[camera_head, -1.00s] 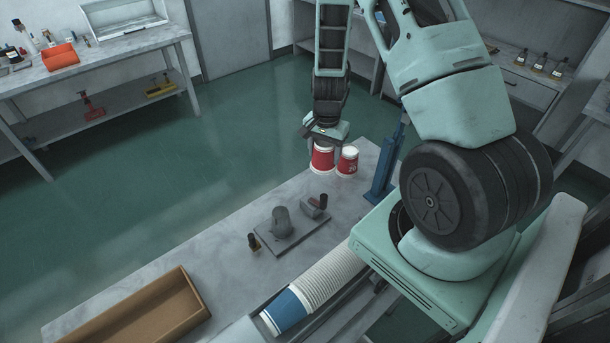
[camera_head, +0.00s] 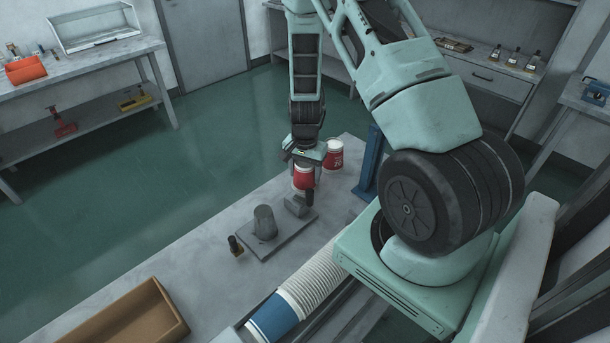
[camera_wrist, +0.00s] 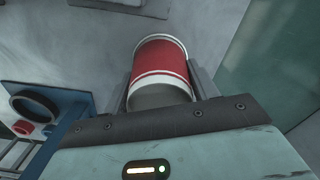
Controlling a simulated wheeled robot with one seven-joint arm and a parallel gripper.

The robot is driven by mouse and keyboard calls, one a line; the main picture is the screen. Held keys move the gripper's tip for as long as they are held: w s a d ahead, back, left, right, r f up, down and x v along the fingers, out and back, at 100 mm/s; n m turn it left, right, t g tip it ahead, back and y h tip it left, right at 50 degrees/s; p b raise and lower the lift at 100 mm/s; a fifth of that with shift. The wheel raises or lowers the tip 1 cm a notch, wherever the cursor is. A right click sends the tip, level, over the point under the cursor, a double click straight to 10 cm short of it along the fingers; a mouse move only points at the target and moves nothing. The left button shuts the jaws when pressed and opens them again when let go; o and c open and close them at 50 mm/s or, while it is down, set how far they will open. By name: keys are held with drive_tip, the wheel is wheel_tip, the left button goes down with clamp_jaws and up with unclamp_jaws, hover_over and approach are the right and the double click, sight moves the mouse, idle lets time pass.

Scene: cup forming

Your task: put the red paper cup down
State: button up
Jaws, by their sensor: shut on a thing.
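The red paper cup (camera_head: 304,179), with white rims, is held in my gripper (camera_head: 304,166) over the far part of the grey table (camera_head: 200,258). In the wrist view, the cup (camera_wrist: 160,58) sits between the two fingers of my gripper (camera_wrist: 160,72), one on each side. A second red cup (camera_head: 335,153) stands on the table just behind and to the right of the held one.
A grey plate (camera_head: 262,243) with an upright forming block (camera_head: 265,222) lies in the middle of the table. A blue post (camera_head: 369,160) stands at right.

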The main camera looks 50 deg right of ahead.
drive_tip(key=shift+f, duration=0.15)
drive_tip(key=o, duration=1)
drive_tip(key=shift+o, duration=0.2)
